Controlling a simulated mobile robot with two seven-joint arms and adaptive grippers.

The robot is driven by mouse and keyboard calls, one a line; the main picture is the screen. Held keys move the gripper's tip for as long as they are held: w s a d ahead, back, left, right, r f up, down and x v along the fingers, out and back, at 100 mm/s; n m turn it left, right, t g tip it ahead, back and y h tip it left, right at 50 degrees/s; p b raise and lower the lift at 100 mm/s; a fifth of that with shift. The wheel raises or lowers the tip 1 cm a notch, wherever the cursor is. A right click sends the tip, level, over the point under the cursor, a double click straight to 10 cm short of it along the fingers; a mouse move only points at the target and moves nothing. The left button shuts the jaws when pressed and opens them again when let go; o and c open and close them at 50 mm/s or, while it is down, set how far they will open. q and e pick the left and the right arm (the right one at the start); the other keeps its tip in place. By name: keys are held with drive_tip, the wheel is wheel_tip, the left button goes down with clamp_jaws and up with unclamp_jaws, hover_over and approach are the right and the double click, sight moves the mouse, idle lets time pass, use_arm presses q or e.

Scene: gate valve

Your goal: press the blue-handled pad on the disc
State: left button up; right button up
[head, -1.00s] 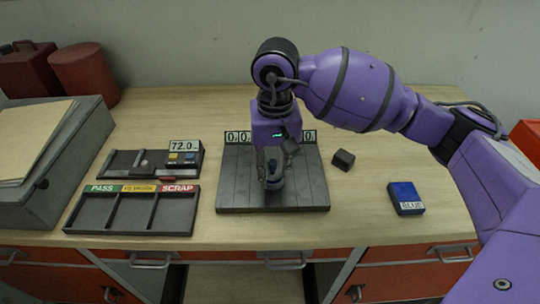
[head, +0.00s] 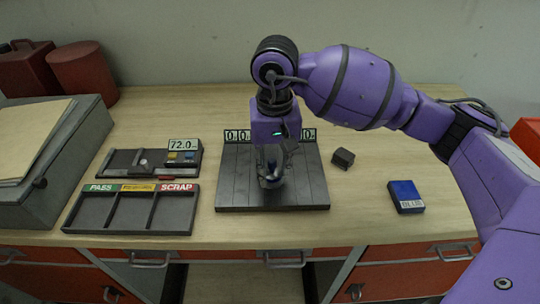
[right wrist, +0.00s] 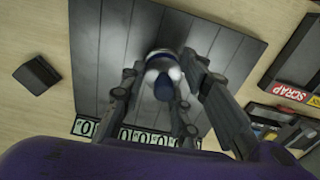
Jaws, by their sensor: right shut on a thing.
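My right gripper (head: 270,180) points down over the grey slatted board (head: 235,180). In the right wrist view its fingers (right wrist: 160,90) are shut on the blue-handled pad (right wrist: 163,84), which shows a dark blue end and a pale, rounded body between them. The far part of the pad is close to the board; I cannot tell whether it touches anything. The disc is not clearly visible; the gripper and pad cover that spot. My left gripper is not in view.
Number displays (head: 237,136) stand along the board's back edge. A dark block (head: 343,158) and a blue box (head: 405,197) lie to its right. A sorting tray (head: 130,213) and a device reading 72.0 (head: 183,146) are on the left. The table behind the board is clear.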

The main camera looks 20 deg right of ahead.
drive_tip(key=shift+r+p, duration=0.55)
drive_tip(key=shift+r, duration=1.45)
drive_tip(key=shift+r+p, duration=0.4)
drive_tip(key=shift+r, duration=1.15)
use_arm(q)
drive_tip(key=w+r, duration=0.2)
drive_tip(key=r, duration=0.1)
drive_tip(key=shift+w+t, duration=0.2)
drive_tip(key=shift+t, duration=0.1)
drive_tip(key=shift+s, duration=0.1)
use_arm(e)
drive_tip(key=shift+f, duration=0.1)
